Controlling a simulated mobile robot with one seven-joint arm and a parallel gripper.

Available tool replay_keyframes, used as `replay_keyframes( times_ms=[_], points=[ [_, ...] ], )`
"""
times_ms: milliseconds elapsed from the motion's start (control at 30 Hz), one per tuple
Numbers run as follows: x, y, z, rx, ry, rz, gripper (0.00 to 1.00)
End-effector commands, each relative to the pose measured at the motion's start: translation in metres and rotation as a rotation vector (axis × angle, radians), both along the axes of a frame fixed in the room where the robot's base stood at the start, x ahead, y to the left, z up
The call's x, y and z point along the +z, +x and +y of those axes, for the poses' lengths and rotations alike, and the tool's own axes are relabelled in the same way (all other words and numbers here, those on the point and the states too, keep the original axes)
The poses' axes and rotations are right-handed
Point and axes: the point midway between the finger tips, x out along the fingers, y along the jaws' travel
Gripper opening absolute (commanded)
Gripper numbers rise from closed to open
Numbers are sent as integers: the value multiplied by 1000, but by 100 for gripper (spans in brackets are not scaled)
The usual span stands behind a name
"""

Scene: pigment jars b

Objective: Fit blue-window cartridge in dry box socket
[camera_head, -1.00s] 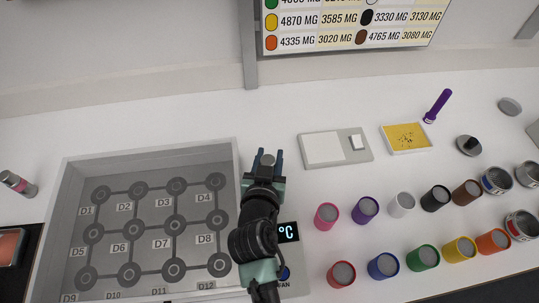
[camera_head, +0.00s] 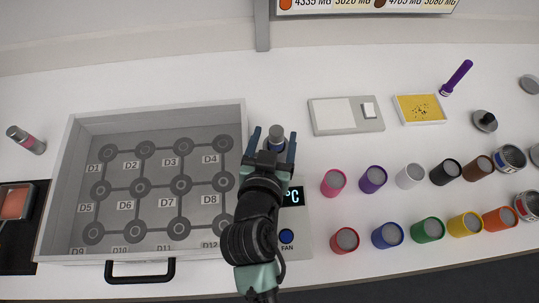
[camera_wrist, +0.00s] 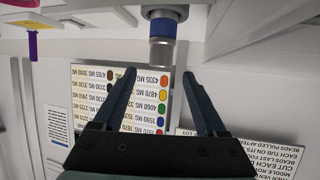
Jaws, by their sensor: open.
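The blue-window cartridge (camera_head: 276,133) is a grey cylinder with a blue band, standing upright behind the display unit. My gripper (camera_head: 273,142) is open, with its two fingers on either side of the cartridge in the head view. In the wrist view the cartridge (camera_wrist: 162,29) appears upside down at the top, in line with the gap between the open fingertips (camera_wrist: 160,74); whether it is within the fingers' reach I cannot tell. The open-topped dry box (camera_head: 70,150) lies left of my gripper, with labelled round sockets, all showing empty.
A pink-banded cartridge (camera_head: 27,140) stands left of the box. The display unit (camera_head: 305,240) with a fan button is beside my arm. Coloured jars (camera_head: 409,176) stand in rows at right. A scale (camera_head: 345,115) and yellow tray (camera_head: 420,108) are behind them.

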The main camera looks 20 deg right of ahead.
Motion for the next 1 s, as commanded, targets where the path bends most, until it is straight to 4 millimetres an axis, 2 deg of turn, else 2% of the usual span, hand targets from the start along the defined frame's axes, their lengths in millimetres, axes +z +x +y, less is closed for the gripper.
replay_keyframes(
  times_ms=[200,400,1000],
  points=[
    [13,-31,19,0,1,0,74],
    [22,-47,28,-1,0,0,74],
    [24,-49,29,-1,0,0,74]
  ],
)
